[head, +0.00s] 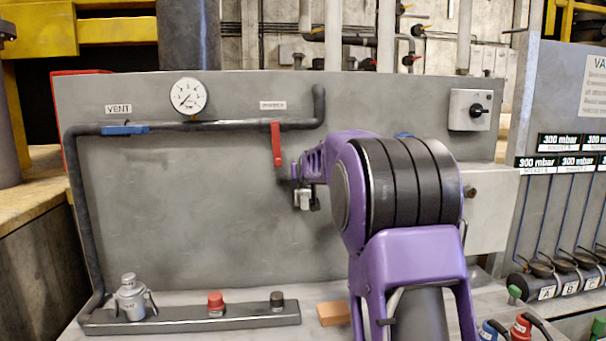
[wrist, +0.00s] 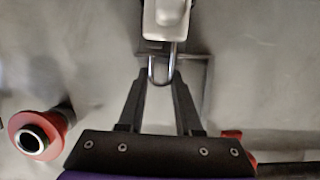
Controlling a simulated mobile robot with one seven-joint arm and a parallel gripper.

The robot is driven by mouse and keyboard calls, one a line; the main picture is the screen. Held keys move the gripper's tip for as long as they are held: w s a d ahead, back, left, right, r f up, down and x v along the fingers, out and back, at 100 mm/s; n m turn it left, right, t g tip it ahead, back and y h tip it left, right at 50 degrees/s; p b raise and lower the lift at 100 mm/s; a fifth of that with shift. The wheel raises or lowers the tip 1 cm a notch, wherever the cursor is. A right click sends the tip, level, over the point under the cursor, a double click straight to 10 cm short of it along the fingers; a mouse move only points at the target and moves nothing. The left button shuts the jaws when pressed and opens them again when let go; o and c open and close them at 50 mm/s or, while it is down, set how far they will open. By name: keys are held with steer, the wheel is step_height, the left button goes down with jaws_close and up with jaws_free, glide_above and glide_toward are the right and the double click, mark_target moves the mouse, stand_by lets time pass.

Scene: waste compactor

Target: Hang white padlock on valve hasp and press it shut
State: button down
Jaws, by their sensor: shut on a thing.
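The white padlock (wrist: 165,18) shows at the top of the wrist view, with its metal shackle (wrist: 162,79) reaching down between the dark fingers of my gripper (wrist: 159,76). The gripper is shut on the padlock. In the head view my gripper (head: 304,186) is at the panel just right of the red valve lever (head: 277,143), and the small pale padlock (head: 303,200) shows below it. A grey metal bracket (wrist: 208,78), perhaps the hasp, lies behind the shackle. I cannot tell whether the shackle passes through it, or whether the lock is closed.
A pipe (head: 230,125) with a blue vent lever (head: 125,130) and a gauge (head: 188,95) crosses the grey panel (head: 180,200). A rotary switch (head: 470,110) is at right. The ledge below bears a base (head: 245,317) with red and black knobs. A red ring-shaped part (wrist: 36,136) is left of the fingers.

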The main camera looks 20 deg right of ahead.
steer(key=shift+w, duration=0.3)
steer(key=shift+s, duration=0.15)
steer(key=shift+s+a+b, duration=0.2)
steer(key=shift+s+b, duration=0.7)
steer(key=shift+s, duration=0.15)
steer(key=shift+r+b, duration=0.1)
steer(key=shift+b, duration=0.25)
stand_by(1.4)
steer(key=shift+w+d+p, duration=0.25)
steer(key=shift+w+p, duration=0.5)
steer(key=shift+w, duration=0.45)
steer(key=shift+s, duration=0.1)
steer(key=shift+s+a+b, duration=0.25)
steer(key=shift+s+b, duration=0.8)
steer(key=shift+s, duration=0.05)
steer(key=shift+b, duration=0.4)
stand_by(1.1)
